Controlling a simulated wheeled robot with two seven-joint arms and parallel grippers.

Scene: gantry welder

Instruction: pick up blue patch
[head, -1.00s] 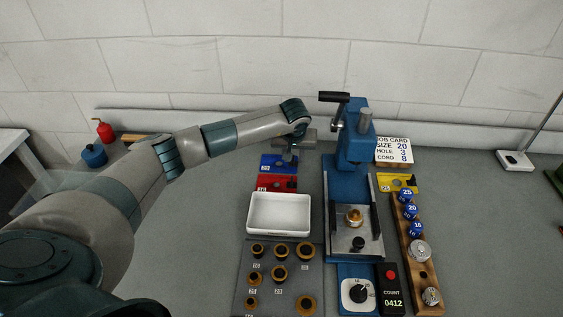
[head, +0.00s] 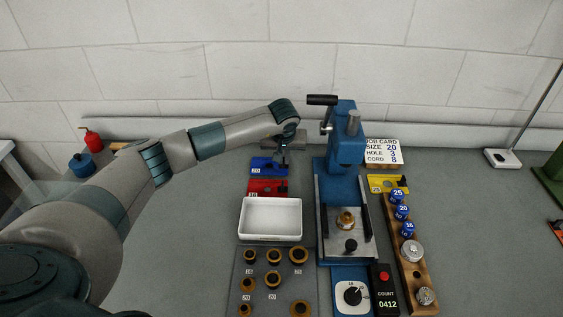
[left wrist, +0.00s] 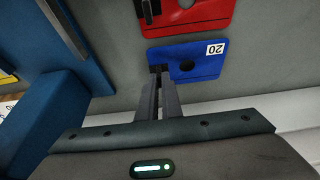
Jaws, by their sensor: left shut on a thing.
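The blue patch (head: 264,166) is a flat blue plate with a white "20" label, behind the red one. In the left wrist view the blue patch (left wrist: 196,61) shows a dark round hole and a small black grip at its near left corner. My left gripper (head: 283,159) reaches over its right end in the head view. In the left wrist view my left gripper (left wrist: 160,76) is shut on the black grip of the blue patch. The patch looks flat; I cannot tell whether it touches the table. My right gripper is not in view.
The red plate (head: 266,188) lies just in front, then a white tray (head: 270,237) and a dark board of brass rings (head: 236,275). The blue press (head: 341,180) stands close on the right. A yellow plate (head: 378,183) and job card (head: 383,151) are beyond it.

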